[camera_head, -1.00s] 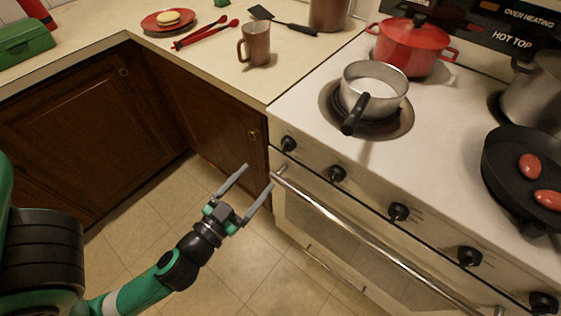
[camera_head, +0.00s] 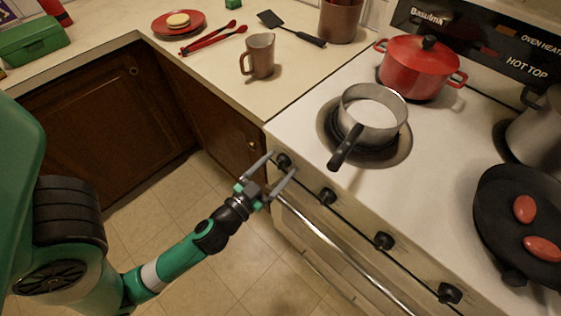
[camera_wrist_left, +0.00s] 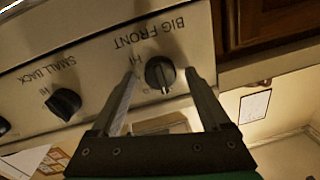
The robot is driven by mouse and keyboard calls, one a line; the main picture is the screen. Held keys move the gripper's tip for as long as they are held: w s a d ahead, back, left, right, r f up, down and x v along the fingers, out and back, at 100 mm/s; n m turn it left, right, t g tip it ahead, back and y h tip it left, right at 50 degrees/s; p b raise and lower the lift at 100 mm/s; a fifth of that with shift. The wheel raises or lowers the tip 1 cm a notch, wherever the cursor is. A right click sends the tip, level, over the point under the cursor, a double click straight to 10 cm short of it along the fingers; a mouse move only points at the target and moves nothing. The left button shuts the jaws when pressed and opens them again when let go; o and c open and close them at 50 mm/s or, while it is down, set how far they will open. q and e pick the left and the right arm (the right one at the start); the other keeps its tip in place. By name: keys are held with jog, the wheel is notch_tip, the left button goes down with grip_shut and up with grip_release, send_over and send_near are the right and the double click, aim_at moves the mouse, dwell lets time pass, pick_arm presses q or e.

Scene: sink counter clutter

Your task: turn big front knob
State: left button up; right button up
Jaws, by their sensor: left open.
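The big front knob (camera_head: 283,161) is a black round dial at the left end of the stove's front panel. In the left wrist view the knob (camera_wrist_left: 160,73) sits under an upside-down "BIG FRONT" label. My left gripper (camera_head: 283,163) is open, with one finger on each side of the knob. In the left wrist view the fingertips (camera_wrist_left: 163,75) stand either side of it, with gaps visible. I cannot tell whether either finger touches it. My right gripper is not in view.
The small back knob (camera_wrist_left: 64,103) and other knobs line the panel. The oven handle (camera_head: 340,250) runs below them. A saucepan (camera_head: 370,122) with a black handle (camera_head: 345,147) sits on the burner above. A brown mug (camera_head: 258,56) stands on the counter.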

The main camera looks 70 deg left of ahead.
pick_arm(q)
jog(key=shift+s, duration=0.1)
jog(key=shift+c, duration=1.1)
grip_shut()
